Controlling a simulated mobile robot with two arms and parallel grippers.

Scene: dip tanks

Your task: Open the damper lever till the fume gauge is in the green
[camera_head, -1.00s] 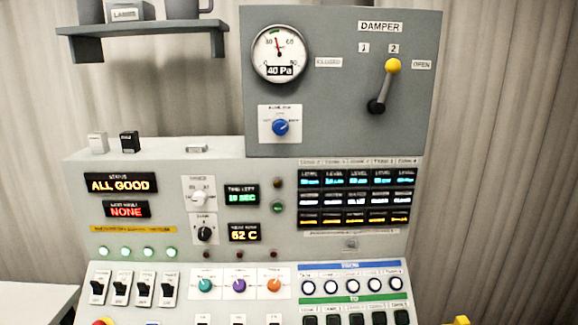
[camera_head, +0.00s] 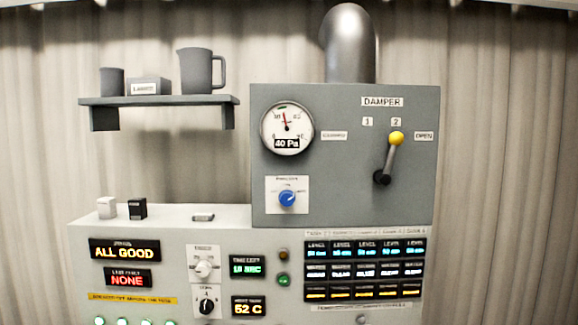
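The damper lever (camera_head: 390,158) is on the right of the grey upper panel (camera_head: 345,205). Its yellow knob (camera_head: 396,138) points up and slightly right, just under the "2" mark, between the "1" mark and the "OPEN" label (camera_head: 424,136). The round fume gauge (camera_head: 287,128) is on the panel's left and reads 40 Pa. Its needle points almost straight up, slightly left, close to a short green band at the top of the dial. Neither of my grippers is in view.
A blue rotary knob (camera_head: 287,198) sits below the gauge. A shelf (camera_head: 160,101) with a jug (camera_head: 196,70) and a cup is at upper left. A metal duct (camera_head: 349,45) rises behind the panel. The console (camera_head: 230,220) below carries displays, knobs and lights.

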